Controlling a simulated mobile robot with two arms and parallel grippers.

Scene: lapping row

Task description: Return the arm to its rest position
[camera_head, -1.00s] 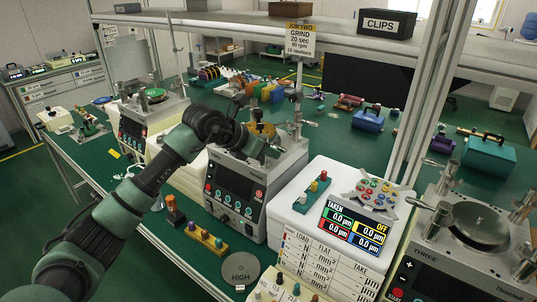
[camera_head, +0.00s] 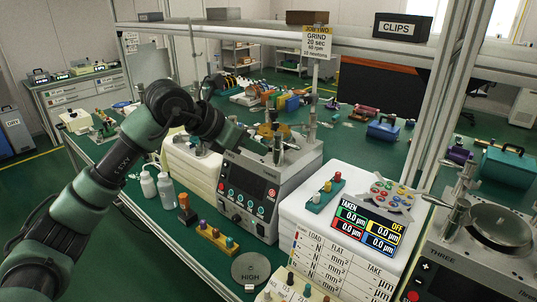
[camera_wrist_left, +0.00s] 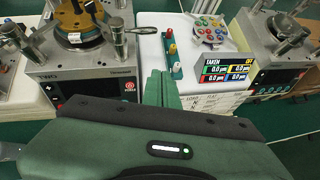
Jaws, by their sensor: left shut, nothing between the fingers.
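My left arm comes in from the lower left of the head view and bends over the bench. Its gripper (camera_head: 262,146) is above the top of the middle lapping machine (camera_head: 250,192) and hard to make out there. In the left wrist view the two green fingers (camera_wrist_left: 161,88) are together with nothing between them. They show in front of the gap between the machine marked TWO (camera_wrist_left: 88,62) and the white unit with the readout (camera_wrist_left: 225,70). I cannot tell whether the arm touches the machine. My right gripper is in neither view.
The white unit (camera_head: 343,208) carries a green rack of coloured pegs (camera_head: 326,194). Machine THREE (camera_head: 470,262) stands at the right. Two bottles (camera_head: 157,188), a peg rack (camera_head: 217,240) and a round HIGH plate (camera_head: 250,268) are on the bench front. An overhead shelf (camera_head: 350,45) and posts cross behind.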

